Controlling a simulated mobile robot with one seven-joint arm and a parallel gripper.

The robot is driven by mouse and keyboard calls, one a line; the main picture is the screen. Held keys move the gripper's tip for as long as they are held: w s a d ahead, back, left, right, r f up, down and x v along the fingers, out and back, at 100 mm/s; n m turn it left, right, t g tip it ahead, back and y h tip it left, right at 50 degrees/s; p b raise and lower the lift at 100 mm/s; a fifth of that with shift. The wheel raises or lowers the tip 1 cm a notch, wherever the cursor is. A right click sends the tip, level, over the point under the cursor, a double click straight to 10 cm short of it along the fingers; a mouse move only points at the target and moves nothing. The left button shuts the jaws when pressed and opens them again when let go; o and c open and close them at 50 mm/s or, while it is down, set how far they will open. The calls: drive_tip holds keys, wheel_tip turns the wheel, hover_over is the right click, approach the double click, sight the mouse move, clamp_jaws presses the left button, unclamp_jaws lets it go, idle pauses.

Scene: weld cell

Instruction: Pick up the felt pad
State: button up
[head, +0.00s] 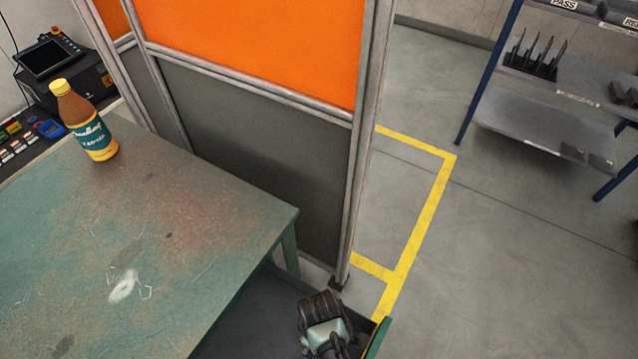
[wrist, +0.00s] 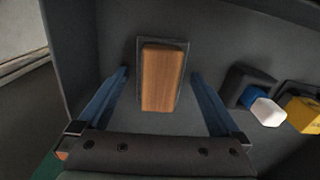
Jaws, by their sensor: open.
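In the wrist view, a brown wood-topped block (wrist: 163,78) lies in the drawer, with a dark grey rectangle around its edges. It appears to be the felt pad, though no felt face is clearly visible. I cannot tell whether the dark edge is part of it or a recess. My gripper (wrist: 160,74) is open, with one blue finger on each side of the block and a gap on both sides. In the head view, my gripper is over the open drawer (head: 255,318), and the pad is not visible there.
A blue-and-white item (wrist: 262,104) and a yellow item (wrist: 302,112) lie right of the block. The drawer wall (wrist: 60,55) rises at the left. The green workbench (head: 190,235) holds a bottle (head: 88,125). An orange-and-grey screen (head: 255,110) stands behind; open floor lies right.

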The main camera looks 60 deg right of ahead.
drive_tip(key=c, duration=1.3)
drive_tip(key=shift+r, duration=0.15)
wheel_tip(320, 180, up, 10)
drive_tip(key=shift+f+p, duration=0.1)
drive_tip(key=shift+p, duration=1)
